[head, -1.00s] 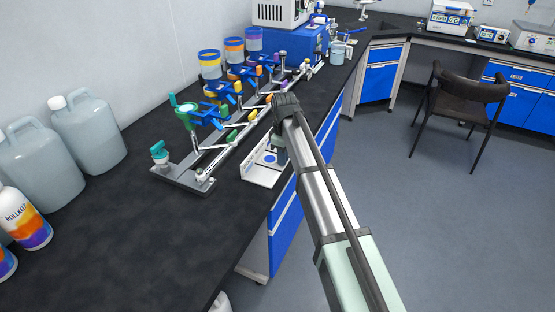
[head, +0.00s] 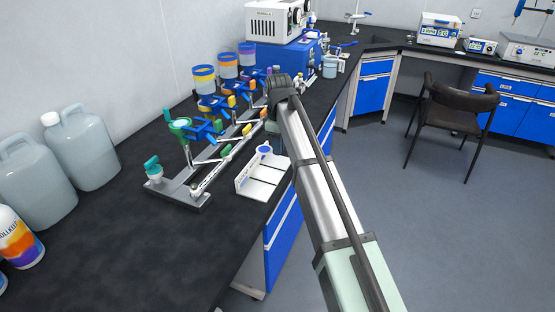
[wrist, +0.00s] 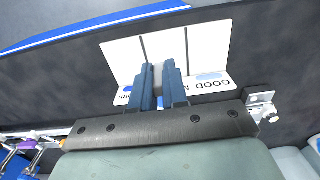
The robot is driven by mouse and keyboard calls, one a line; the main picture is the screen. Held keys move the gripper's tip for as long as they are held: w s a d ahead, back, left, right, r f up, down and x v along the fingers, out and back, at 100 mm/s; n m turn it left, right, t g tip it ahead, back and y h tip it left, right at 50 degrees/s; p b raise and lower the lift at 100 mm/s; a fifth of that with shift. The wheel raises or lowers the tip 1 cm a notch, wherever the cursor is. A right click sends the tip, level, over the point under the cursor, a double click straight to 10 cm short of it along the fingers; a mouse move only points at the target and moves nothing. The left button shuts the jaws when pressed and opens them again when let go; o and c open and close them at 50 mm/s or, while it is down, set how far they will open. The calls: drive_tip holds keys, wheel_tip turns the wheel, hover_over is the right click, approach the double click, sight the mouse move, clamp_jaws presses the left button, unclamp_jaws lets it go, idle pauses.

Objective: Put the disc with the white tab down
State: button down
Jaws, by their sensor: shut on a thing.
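My gripper (wrist: 159,88) shows in the wrist view with its two blue fingers close together, shut on a pale, narrow piece (wrist: 158,78) that looks like the white tab. Most of the held disc is hidden by the fingers. In the head view a small white-rimmed blue disc (head: 264,149) shows beside my gripper, at the far end of the white tray; I cannot tell whether it touches the tray. The white tray (head: 268,183) lies near the bench's front edge. In the wrist view the tray (wrist: 208,45) has dark dividing lines and a lettered strip, under the fingers.
Large grey jugs (head: 82,150) and a bottle (head: 17,238) stand at the left. A blue machine (head: 290,55) is behind. The black bench (head: 120,240) is clear in front.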

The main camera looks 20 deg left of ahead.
approach(286, 164)
drive_tip(key=shift+d+f, duration=0.1)
drive_tip(key=shift+f, duration=3.1)
drive_tip(key=c, duration=1.1)
unclamp_jaws()
drive_tip(key=shift+f, duration=0.1)
drive_tip(key=shift+c, duration=0.2)
